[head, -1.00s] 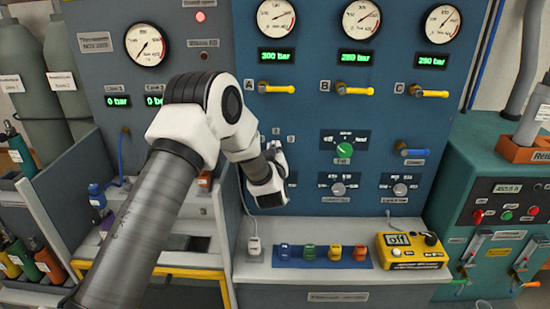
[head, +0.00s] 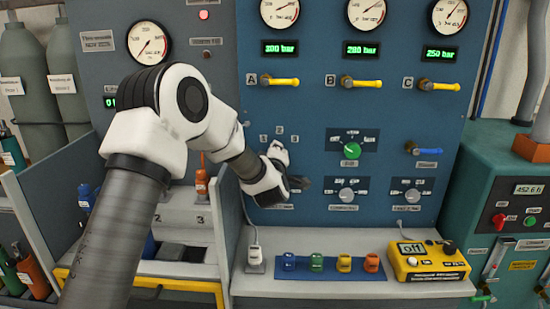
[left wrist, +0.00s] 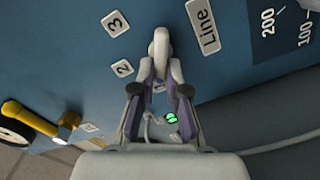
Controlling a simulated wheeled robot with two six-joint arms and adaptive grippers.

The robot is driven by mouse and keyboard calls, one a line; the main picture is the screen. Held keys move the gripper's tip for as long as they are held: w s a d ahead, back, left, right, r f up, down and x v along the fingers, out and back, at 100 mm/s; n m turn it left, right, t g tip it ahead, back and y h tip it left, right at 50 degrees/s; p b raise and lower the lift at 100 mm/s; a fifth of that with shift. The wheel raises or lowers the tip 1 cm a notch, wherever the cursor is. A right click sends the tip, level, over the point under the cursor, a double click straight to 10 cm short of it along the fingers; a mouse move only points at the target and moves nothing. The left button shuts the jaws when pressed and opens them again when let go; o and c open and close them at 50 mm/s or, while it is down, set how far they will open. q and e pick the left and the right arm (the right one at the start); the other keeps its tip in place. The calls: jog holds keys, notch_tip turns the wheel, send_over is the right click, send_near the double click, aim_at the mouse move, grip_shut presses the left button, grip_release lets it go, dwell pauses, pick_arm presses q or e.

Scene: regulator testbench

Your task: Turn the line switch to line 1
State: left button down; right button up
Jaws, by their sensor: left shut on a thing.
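The line switch is a pale grey knob (left wrist: 160,48) on the blue panel. Labels 2 (left wrist: 122,69) and 3 (left wrist: 115,23) and a "Line" label (left wrist: 208,25) sit around it. My left gripper (left wrist: 160,82) is shut on the knob, its two fingers converging on it. In the head view the left gripper (head: 279,158) is at the panel just below the labels 1, 2 and 3 (head: 280,130), and my wrist partly hides the switch. Label 1 is not clear in the wrist view, and I cannot tell which number the knob points to. My right gripper is not in view.
Yellow valve levers A (head: 280,82), B (head: 361,83) and C (head: 438,85) stick out above. A green knob (head: 352,151) and a grey dial (head: 347,195) are to the right. A yellow meter (head: 428,262) stands on the shelf below.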

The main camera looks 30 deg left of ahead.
pick_arm(q)
jog(key=shift+f, duration=0.1)
dwell(0.4)
jog(key=c, duration=1.2)
grip_release()
jog(key=shift+s, duration=0.1)
jog(key=v, duration=1.2)
jog(key=shift+a, duration=0.1)
